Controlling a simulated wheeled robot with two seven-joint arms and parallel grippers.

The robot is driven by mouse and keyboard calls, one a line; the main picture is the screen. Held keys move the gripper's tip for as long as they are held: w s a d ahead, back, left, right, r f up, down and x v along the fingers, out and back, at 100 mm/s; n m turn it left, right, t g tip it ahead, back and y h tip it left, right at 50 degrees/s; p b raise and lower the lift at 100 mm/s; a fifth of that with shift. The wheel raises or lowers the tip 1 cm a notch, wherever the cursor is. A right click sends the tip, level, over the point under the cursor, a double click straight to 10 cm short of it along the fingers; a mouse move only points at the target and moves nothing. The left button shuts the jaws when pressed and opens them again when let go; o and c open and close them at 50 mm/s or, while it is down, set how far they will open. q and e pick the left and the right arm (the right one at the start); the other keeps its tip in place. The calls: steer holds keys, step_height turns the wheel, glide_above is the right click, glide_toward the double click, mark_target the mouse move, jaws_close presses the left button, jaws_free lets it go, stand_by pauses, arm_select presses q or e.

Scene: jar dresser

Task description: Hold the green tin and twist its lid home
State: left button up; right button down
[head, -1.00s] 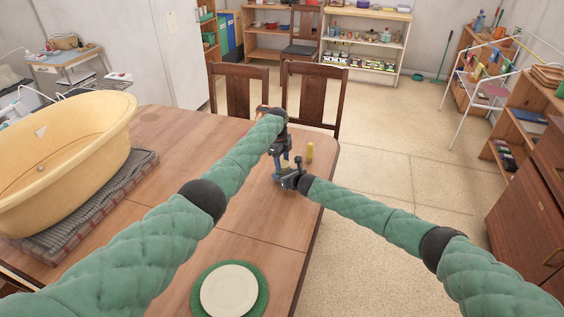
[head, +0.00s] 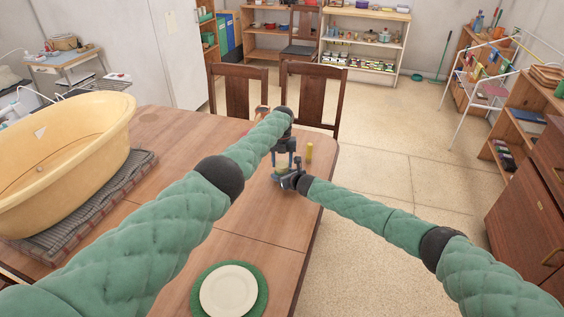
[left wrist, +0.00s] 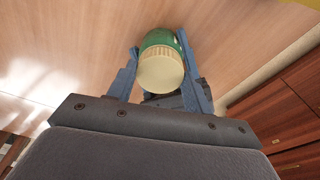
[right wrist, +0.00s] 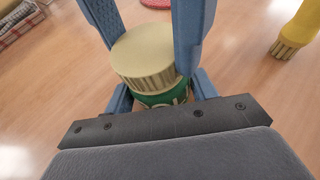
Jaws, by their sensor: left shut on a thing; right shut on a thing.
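The green tin (right wrist: 160,97) stands on the wooden table, with its ribbed cream lid (right wrist: 144,55) on top; I cannot tell how tightly it sits. The lid faces the camera in the left wrist view (left wrist: 161,72), with the green body (left wrist: 160,40) behind it. My left gripper (left wrist: 160,62) comes down from above and is shut on the lid, one blue finger on each side. My right gripper (right wrist: 162,92) is shut on the tin's body from the side. In the head view, my left gripper (head: 284,160) and right gripper (head: 289,181) mostly hide the tin.
A large cream tub (head: 70,150) on a folded mat fills the table's left. A white plate (head: 228,290) lies at the front. Chairs (head: 312,95) stand beyond the table's far edge.

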arm_select(q)
steer(key=shift+w+a+r, duration=0.1)
steer(key=shift+a, duration=0.05)
steer(key=o, duration=0.9)
steer(key=shift+o, duration=0.2)
steer(key=shift+r, duration=2.2)
steer(key=shift+c, duration=0.3)
